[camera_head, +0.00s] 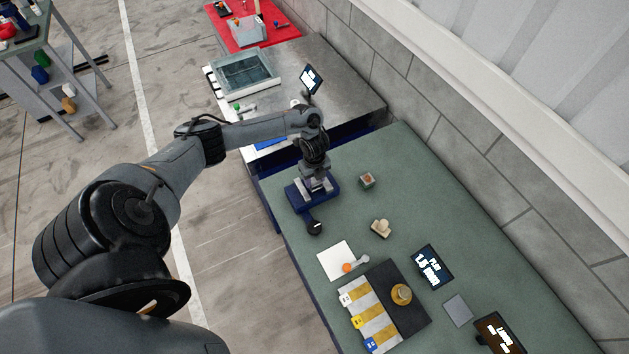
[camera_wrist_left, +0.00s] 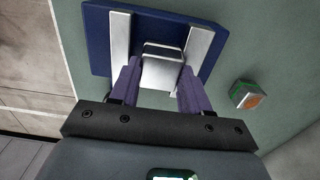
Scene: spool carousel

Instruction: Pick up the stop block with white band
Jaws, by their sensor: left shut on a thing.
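My left gripper (camera_head: 316,168) points down over a blue fixture (camera_head: 293,193) on the green table. In the left wrist view its purple fingers (camera_wrist_left: 160,76) are shut on a pale metal block (camera_wrist_left: 162,52), one on each side. The block sits between two pale rails (camera_wrist_left: 199,42) on the blue base, which also shows in this view (camera_wrist_left: 98,40). I cannot make out a white band on the block, so I cannot tell whether it is the stop block. My right gripper is not in view.
A small block with an orange top (camera_head: 367,180) and a beige piece (camera_head: 381,228) stand right of the fixture. A black knob (camera_head: 314,227) is at its front. A white sheet (camera_head: 333,259), a striped board (camera_head: 367,310) and tablets (camera_head: 432,265) lie nearer me.

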